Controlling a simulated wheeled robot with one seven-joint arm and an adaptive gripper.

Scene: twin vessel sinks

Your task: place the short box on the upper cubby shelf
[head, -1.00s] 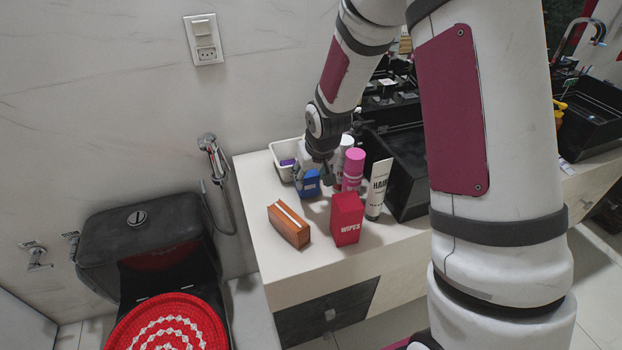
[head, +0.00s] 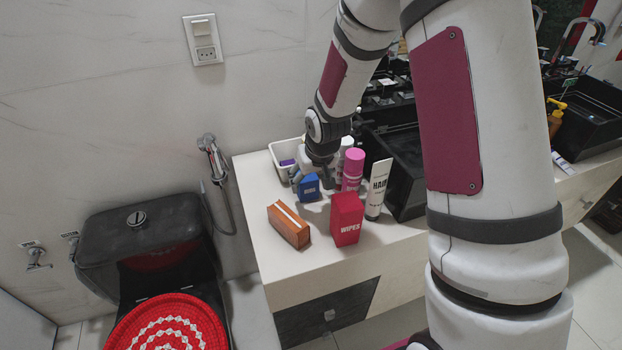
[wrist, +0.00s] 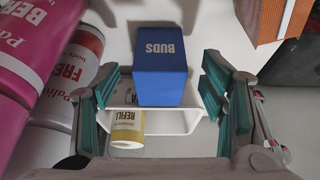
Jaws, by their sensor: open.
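The short box appears to be the blue box marked BUDS (wrist: 162,62); it stands on the counter and also shows in the head view (head: 309,188). My gripper (wrist: 165,105) is open, with one finger pad to each side of the box's near part and visible gaps between. In the head view, my gripper (head: 318,180) is just above and behind the blue box and partly hides it.
A white bin (head: 278,150) holds small items. A pink bottle (head: 353,165), a white HAIR tube (head: 379,185), a red WIPES box (head: 347,215) and an orange box (head: 289,226) stand close by. A black sink (head: 405,165) is to the right.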

